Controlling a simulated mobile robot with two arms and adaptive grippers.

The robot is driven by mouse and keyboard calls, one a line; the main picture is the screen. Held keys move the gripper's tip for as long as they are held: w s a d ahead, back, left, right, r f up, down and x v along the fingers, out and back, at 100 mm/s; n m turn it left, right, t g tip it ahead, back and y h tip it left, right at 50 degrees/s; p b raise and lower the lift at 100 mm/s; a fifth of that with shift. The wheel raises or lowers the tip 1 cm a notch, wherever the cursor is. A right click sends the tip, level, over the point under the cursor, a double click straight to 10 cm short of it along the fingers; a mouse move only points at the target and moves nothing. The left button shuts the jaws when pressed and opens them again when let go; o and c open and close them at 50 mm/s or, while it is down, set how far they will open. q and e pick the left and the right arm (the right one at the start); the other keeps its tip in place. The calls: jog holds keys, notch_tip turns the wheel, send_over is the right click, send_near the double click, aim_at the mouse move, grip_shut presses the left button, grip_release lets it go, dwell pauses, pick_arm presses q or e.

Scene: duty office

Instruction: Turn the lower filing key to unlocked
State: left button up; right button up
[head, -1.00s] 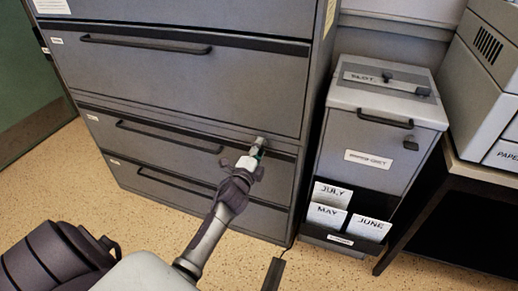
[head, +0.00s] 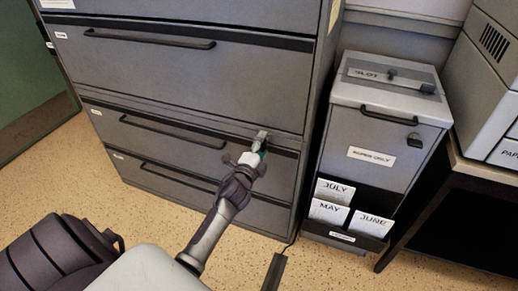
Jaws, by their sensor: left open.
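The grey filing cabinet (head: 180,75) stands at the left with several wide drawers and black bar handles. The lower filing key (head: 262,136) shows as a small light metal piece at the right end of the lower drawers' top edge. My left gripper (head: 258,149) is at the key, its fingertips just below and against or very close to it. It is open. The gripper hides part of the key and lock, so I cannot tell which way the key is turned. My right gripper is not in view.
A smaller grey slot box (head: 385,125) stands right of the cabinet, with JULY, MAY and JUNE cards (head: 329,211) in its front tray. A dark table (head: 475,190) carrying a light machine is at the far right.

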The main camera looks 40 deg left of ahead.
pick_arm(q)
jog(key=v, duration=1.2)
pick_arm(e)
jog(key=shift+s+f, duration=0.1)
pick_arm(q)
jog(key=shift+w, duration=0.1)
